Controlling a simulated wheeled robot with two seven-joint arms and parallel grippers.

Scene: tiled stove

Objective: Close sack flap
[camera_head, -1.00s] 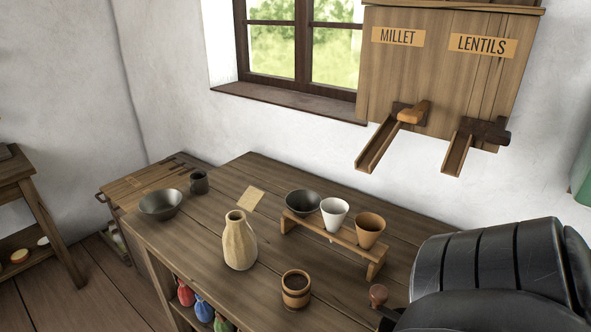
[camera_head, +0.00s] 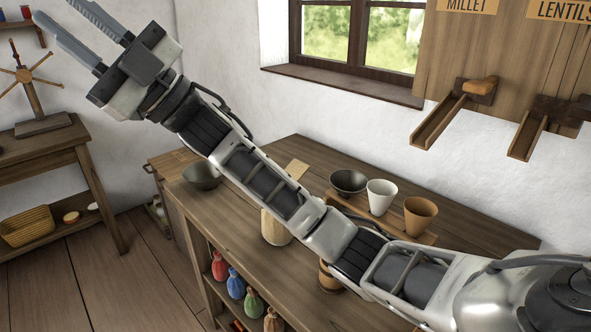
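A tan, rounded, sack-like vessel (camera_head: 275,228) stands on the wooden table, its upper part hidden behind my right arm. I cannot make out a flap on it. Several small tied sacks, among them a red one (camera_head: 220,266), a blue one (camera_head: 235,283) and a green one (camera_head: 253,302), stand on the shelf under the table. My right gripper (camera_head: 67,14) is raised at the upper left, its two long fingers apart with nothing between them. It is well away from the sacks. My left gripper is not in view.
The table (camera_head: 300,258) also holds a dark bowl (camera_head: 203,177), a rack with a white cup (camera_head: 381,197) and a brown cup (camera_head: 419,216), and a partly hidden wooden mug (camera_head: 327,278). Millet and lentil chutes (camera_head: 440,122) hang on the wall. A side table (camera_head: 40,158) stands left.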

